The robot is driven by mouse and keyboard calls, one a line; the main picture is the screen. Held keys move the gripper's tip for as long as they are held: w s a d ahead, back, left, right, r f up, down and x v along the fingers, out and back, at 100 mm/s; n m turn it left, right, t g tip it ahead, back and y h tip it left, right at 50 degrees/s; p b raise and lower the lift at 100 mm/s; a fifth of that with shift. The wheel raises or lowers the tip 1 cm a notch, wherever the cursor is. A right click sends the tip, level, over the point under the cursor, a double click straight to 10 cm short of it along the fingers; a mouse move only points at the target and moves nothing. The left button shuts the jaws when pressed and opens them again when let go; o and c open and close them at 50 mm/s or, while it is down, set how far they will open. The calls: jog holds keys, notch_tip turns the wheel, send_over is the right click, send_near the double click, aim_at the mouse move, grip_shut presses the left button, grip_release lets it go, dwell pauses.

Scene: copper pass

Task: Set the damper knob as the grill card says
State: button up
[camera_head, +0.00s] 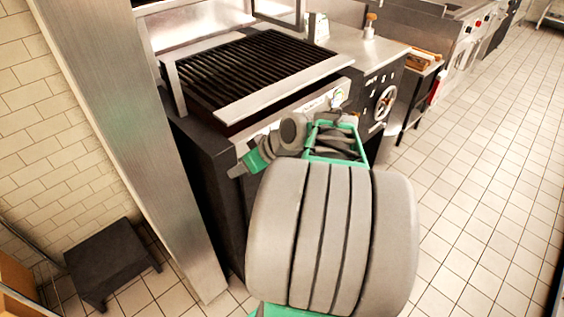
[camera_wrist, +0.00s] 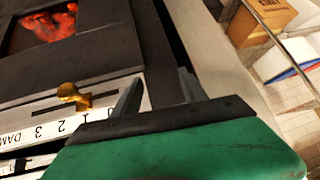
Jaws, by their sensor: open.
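In the wrist view a brass damper knob (camera_wrist: 74,96) sits in a dark slot above a white scale strip (camera_wrist: 70,126). The digits 1, 2 and 3 and the letters DAM show on the strip. The knob is near the 1 and 2 end; its exact mark is unclear. My gripper (camera_wrist: 160,92) is open and empty, with both fingers to the right of the knob and apart from it. In the head view my gripper (camera_head: 237,171) is at the left front of the grill (camera_head: 260,70).
Red glowing coals (camera_wrist: 45,28) show through an opening above the slot. A handwheel (camera_head: 385,102) is on the front to the right. A steel post (camera_head: 130,130) stands close on the left, with a dark stool (camera_head: 108,262) beyond. The tiled floor (camera_head: 480,200) at right is clear.

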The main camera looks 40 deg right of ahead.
jog(key=s+d+t+h+b, duration=0.1)
jog(key=s+d+t+b, duration=0.15)
jog(key=d, duration=0.55)
jog(key=s+d+t+h+b, duration=0.1)
jog(key=s+d+t, duration=0.2)
jog(key=d, duration=0.4)
jog(key=x, duration=0.7)
jog(key=shift+f+m, duration=0.3)
jog(key=shift+m, duration=0.1)
jog(key=shift+w, duration=0.1)
jog(key=shift+c, duration=0.2)
grip_shut()
